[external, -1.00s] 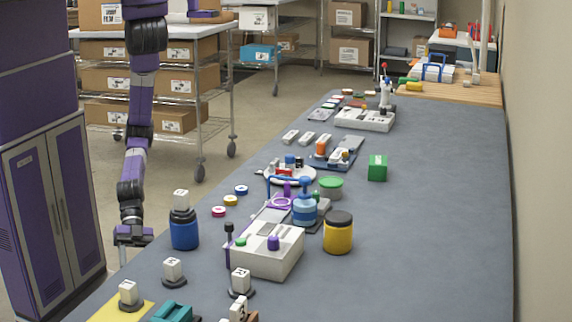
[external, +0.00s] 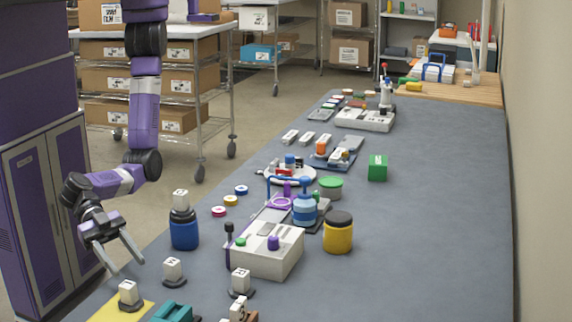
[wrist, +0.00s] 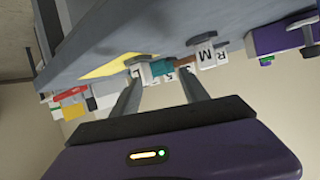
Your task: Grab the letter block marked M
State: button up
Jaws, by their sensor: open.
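A block marked R (wrist: 221,56) stands just behind M in the wrist view.
Another white block (external: 128,291) stands by the yellow mat (external: 113,312), near a teal object (external: 171,312). A blue jar (external: 184,234) topped by a block and a white control box (external: 268,254) stand close by. The table's right side is mostly clear.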

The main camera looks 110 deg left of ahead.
aim_at(177, 266)
jog(key=w+a+n+y, duration=0.2)
jog(key=w+a+n+t+y, duration=0.1)
jog(key=w+a+n+y, duration=0.1)
jog(key=w+a, duration=0.1)
jog(key=shift+w+a+r, duration=0.1)
jog(key=shift+a, duration=0.25)
jog(key=shift+w+f+n, duration=0.2)
jog(key=shift+w+n, duration=0.1)
jog(key=shift+w, duration=0.45)
jog(key=x, duration=0.1)
jog(key=p+x, duration=0.1)
jog(key=x, duration=0.3)
jog(key=shift+w+d+r, duration=0.1)
jog(key=shift+r, duration=0.2)
jog(key=shift+w+d+f, duration=0.1)
jog(key=shift+w+f, duration=0.15)
jog(key=shift+w, duration=0.25)
grip_shut()
